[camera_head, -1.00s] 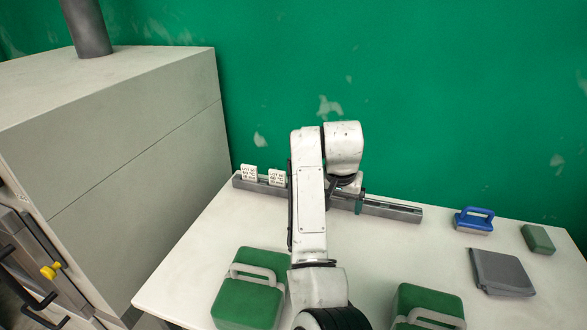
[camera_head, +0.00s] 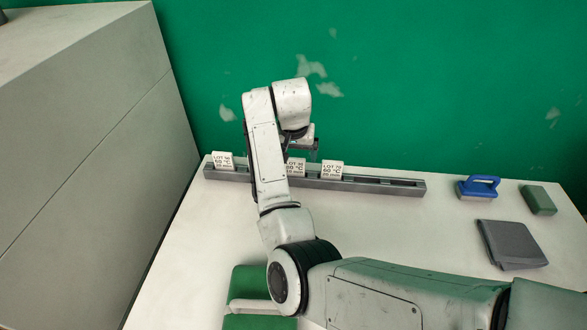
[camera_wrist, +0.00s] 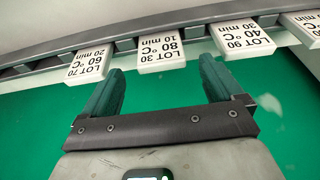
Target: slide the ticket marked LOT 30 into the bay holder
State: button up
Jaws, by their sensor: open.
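The LOT 30 ticket (camera_wrist: 159,45) is a white plate with black print, also reading 80 °C and 10 min. It stands in a long grey rail and shows beside my arm in the head view (camera_head: 296,167). My gripper (camera_wrist: 162,70) is open and empty. Its two green fingers point at the rail, one toward each side of the LOT 30 ticket, with a small gap showing before the ticket. In the head view my gripper (camera_head: 302,147) is above and behind that ticket. I cannot tell whether the rail is the bay holder; no separate holder is recognisable.
The LOT 70 ticket (camera_wrist: 90,64) and LOT 90 ticket (camera_wrist: 246,37) flank LOT 30 in the grey rail (camera_head: 385,187), whose right part is empty. A blue-handled block (camera_head: 478,188), a green block (camera_head: 538,200) and a grey folded item (camera_head: 512,244) lie right.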

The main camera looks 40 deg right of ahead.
aim_at(295, 159)
jog(key=shift+p+x, duration=0.6)
jog(key=shift+x, duration=2.2)
jog(key=shift+c, duration=0.4)
jog(key=shift+w, duration=0.1)
jog(key=c, duration=1)
jog(key=shift+o, duration=0.2)
jog(key=shift+r, duration=0.1)
